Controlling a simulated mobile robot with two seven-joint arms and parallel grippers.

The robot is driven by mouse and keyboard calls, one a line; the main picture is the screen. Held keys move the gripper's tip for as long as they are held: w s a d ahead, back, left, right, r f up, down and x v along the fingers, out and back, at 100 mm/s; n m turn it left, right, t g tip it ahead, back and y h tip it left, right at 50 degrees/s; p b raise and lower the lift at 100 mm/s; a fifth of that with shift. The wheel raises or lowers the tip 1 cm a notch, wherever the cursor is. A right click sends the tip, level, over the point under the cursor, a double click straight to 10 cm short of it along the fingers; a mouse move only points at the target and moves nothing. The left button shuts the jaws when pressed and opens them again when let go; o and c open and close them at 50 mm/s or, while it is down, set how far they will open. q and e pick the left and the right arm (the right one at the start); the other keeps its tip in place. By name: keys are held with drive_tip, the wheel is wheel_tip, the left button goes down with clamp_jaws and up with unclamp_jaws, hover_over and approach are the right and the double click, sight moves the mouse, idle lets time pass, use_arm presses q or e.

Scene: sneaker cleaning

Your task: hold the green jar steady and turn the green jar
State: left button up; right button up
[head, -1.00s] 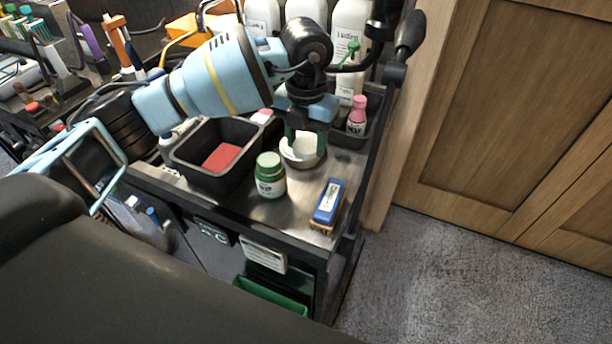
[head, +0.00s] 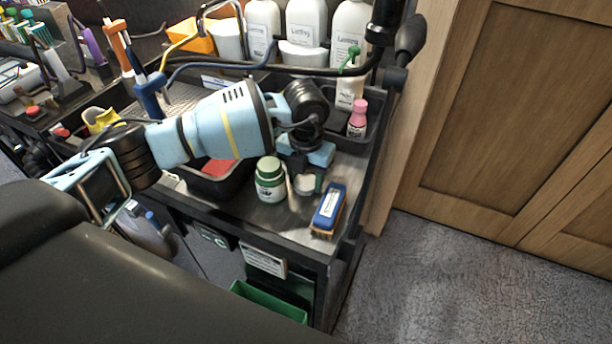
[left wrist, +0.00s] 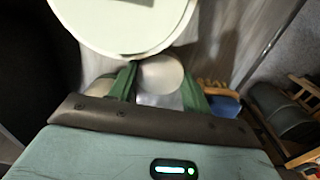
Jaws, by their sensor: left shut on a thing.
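The green jar (head: 270,180) has a green lid and a white label. It stands upright on the cart top in the head view. My left gripper (head: 307,184) is low over the cart, just right of the jar. It is shut on a small white round thing (head: 309,183), which also shows between the green fingers in the left wrist view (left wrist: 160,75). A pale finger-like edge lies close to the jar; I cannot tell if it touches. A large pale disc (left wrist: 125,22) fills the top of the left wrist view; I cannot tell what it is. My right gripper is out of view.
A blue brush (head: 328,206) lies near the cart's right front edge. A pink-capped bottle (head: 357,118) stands behind. A black bin (head: 212,187) is left of the jar, partly hidden by my arm. White lotion bottles (head: 305,22) line the back.

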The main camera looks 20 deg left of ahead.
sight(306, 182)
use_arm(q)
drive_tip(key=shift+f, duration=0.1)
drive_tip(key=o, duration=0.8)
wheel_tip(306, 182, up, 12)
drive_tip(key=shift+r, duration=0.2)
idle(0.4)
